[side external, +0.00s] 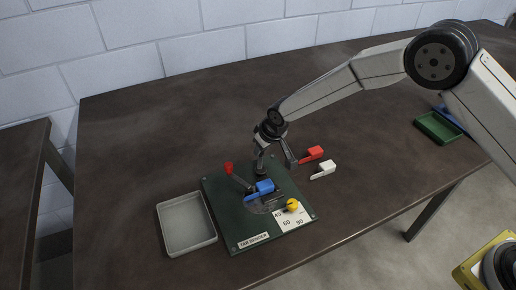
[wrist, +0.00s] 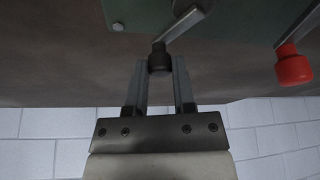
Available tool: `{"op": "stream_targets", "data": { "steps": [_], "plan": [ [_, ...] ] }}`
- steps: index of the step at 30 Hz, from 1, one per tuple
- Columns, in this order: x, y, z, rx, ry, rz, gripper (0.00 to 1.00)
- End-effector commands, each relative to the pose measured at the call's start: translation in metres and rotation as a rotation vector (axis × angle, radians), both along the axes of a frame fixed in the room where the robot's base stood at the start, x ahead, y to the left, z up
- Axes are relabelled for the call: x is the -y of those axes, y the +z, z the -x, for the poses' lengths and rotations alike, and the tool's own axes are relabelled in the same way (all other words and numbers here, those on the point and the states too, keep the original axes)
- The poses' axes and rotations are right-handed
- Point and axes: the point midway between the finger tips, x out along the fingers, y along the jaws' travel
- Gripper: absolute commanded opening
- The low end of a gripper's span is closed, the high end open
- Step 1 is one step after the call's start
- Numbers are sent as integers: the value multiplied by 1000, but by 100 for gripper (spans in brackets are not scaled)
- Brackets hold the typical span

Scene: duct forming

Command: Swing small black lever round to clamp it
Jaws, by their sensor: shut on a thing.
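The small black lever's knob (wrist: 160,62) sits between the fingertips of my gripper (wrist: 160,70) in the wrist view, and my gripper is shut on it. Its grey metal arm runs from the knob toward the green bender plate (wrist: 140,15). In the side external view my gripper (side external: 262,170) is at the far edge of the green bender plate (side external: 222,215), and it hides most of the black lever there. A red-knobbed lever (side external: 229,168) stands on the left of the plate, and its red knob (wrist: 293,68) also shows at the right in the wrist view.
A blue block (side external: 265,186) and a yellow knob (side external: 292,205) are on the plate, near a white angle card (side external: 295,219). A grey tray (side external: 186,224) lies left of the plate. Red (side external: 313,153) and white (side external: 325,169) pieces lie to the right. A green tray (side external: 438,127) is farther right.

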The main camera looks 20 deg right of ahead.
Motion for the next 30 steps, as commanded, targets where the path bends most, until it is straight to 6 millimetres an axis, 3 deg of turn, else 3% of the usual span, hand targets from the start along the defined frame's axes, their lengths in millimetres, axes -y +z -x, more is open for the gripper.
{"op": "stream_targets", "data": {
  "steps": [30],
  "plan": [
    [16, -2, 20, -6, -530, 5, 0]
  ]
}}
